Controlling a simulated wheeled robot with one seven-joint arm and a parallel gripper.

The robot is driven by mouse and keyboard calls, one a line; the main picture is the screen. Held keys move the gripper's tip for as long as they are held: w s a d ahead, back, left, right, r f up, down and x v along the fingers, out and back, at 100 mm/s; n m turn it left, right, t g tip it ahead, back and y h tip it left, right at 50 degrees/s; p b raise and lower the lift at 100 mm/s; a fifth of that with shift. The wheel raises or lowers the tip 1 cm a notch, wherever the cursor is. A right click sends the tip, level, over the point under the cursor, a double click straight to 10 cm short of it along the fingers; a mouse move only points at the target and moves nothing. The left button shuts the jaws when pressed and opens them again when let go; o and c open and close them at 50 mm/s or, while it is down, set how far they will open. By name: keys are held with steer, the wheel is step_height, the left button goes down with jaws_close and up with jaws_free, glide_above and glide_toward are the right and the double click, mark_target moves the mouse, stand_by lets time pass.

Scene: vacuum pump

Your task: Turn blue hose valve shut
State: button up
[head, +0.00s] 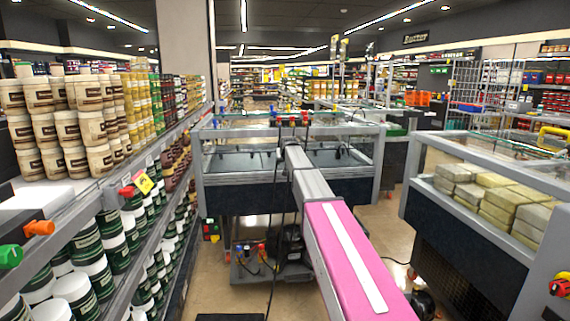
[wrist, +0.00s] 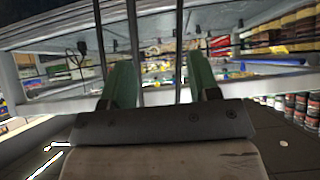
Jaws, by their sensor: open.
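A dark vacuum pump (head: 290,243) stands low on the floor in the head view, below the middle display case and partly behind my arm. Small blue and red fittings (head: 243,250) sit at its left. They are too small to tell which one is the blue hose valve or how its handle is turned. My gripper (wrist: 160,78) shows in the wrist view with two green fingers wide apart and nothing held between them. In the head view I cannot make out its fingers. The pump and valve cannot be made out in the wrist view.
A glass-topped display case (head: 235,190) stands in the middle. A shelf with tubs (head: 75,165) runs along the left, with an orange knob (head: 40,228) and a green knob (head: 10,257) sticking out. A freezer case (head: 460,250) stands at the right. Dark hoses hang near the pump.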

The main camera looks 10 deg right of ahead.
steer(key=shift+s+f, duration=0.25)
steer(key=shift+f, duration=0.1)
steer(key=n+t+h, duration=0.7)
steer(key=n, duration=2.5)
glide_toward(278, 118)
steer(key=shift+m, duration=0.3)
steer(key=x, duration=0.9)
steer(key=shift+w+d, duration=0.15)
steer(key=shift+w, duration=0.2)
